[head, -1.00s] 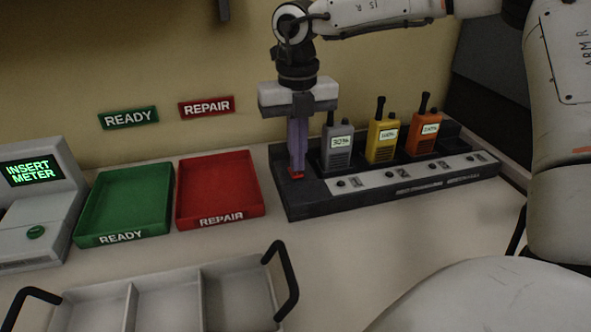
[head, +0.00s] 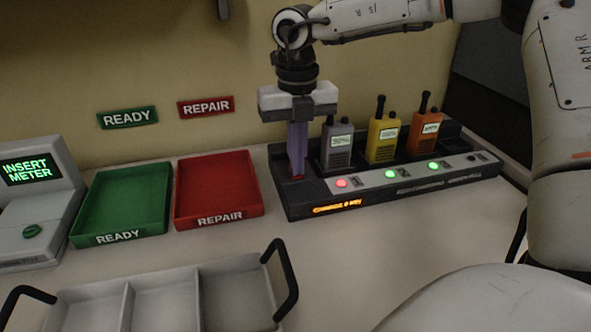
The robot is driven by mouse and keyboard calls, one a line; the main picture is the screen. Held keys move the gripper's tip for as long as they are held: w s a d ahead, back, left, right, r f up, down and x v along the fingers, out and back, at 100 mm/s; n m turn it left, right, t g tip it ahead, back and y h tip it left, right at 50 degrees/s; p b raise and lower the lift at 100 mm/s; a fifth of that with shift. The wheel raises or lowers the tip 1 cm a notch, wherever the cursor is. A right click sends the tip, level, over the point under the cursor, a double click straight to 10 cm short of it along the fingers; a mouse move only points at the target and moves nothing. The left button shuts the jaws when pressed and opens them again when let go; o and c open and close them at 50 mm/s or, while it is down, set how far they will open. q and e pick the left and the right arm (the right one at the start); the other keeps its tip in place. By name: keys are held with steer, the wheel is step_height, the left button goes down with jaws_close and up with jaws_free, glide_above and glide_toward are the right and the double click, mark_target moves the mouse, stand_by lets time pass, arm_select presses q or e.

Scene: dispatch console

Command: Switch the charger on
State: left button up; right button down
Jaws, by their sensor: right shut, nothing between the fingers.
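The dark charger (head: 400,201) stands on the counter at the right, against the wall. It holds a grey radio (head: 337,157), a yellow radio (head: 382,141) and an orange radio (head: 422,135), all upright. On its front strip one red light (head: 341,183) and two green lights glow, and the fourth spot is dark. An orange text display (head: 337,207) is lit on its front face. My right gripper (head: 297,176) is shut and empty, pointing down, its fingertips at the red switch (head: 298,178) on the charger's left end, mostly hidden by the fingers. My left gripper is out of view.
A green READY tray (head: 119,237) and a red REPAIR tray (head: 219,218) lie left of the charger, both empty. A grey tester (head: 36,215) reading INSERT METER stands at the far left. An empty divided carrier (head: 166,276) with black handles is in front.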

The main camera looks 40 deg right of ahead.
steer(key=shift+w+r+p, duration=0.1)
steer(key=shift+r+p, duration=0.3)
steer(key=shift+r, duration=0.05)
steer(key=shift+r+p, duration=1.55)
steer(key=shift+r, duration=1.35)
